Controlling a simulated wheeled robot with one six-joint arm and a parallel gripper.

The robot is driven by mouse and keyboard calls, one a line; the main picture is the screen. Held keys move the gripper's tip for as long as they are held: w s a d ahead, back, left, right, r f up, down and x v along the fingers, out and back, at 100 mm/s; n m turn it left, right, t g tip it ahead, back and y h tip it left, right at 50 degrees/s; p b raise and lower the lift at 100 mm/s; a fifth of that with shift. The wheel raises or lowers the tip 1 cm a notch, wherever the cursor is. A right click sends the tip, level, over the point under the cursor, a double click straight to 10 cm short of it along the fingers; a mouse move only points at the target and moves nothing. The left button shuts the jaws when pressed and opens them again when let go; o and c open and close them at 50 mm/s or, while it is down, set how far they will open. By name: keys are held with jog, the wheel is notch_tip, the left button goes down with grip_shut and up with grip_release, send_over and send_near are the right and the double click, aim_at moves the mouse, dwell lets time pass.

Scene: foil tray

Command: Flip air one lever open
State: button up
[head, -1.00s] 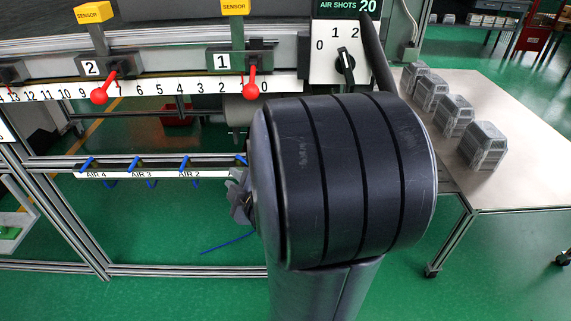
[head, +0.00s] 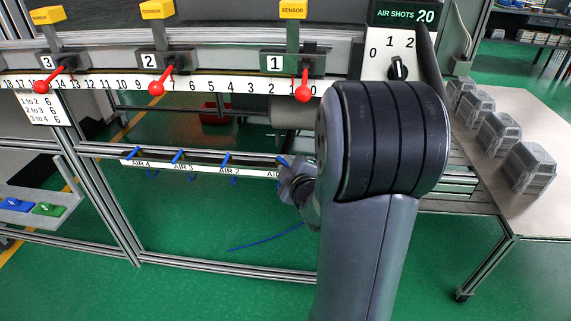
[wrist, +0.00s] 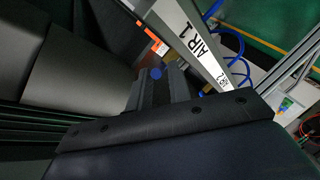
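The AIR 1 lever (head: 282,162) is a blue lever on the white-labelled rail, at the right end of the row in the head view. It is mostly hidden there by my gripper (head: 292,183). In the wrist view its round blue end (wrist: 156,73) shows between the tips of my gripper (wrist: 160,84), beyond the AIR 1 label strip's near end (wrist: 188,22). The two fingers stand apart with a gap between them. I cannot tell whether either finger touches the lever.
Levers AIR 2 (head: 226,159), AIR 3 (head: 179,156) and AIR 4 (head: 132,153) sit to the left on the rail. Above are a numbered scale, red-knobbed sensor sliders (head: 303,93) and an air shots dial (head: 398,68). A table with foil trays (head: 527,167) stands right.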

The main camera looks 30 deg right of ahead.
jog(key=shift+x, duration=0.8)
grip_shut()
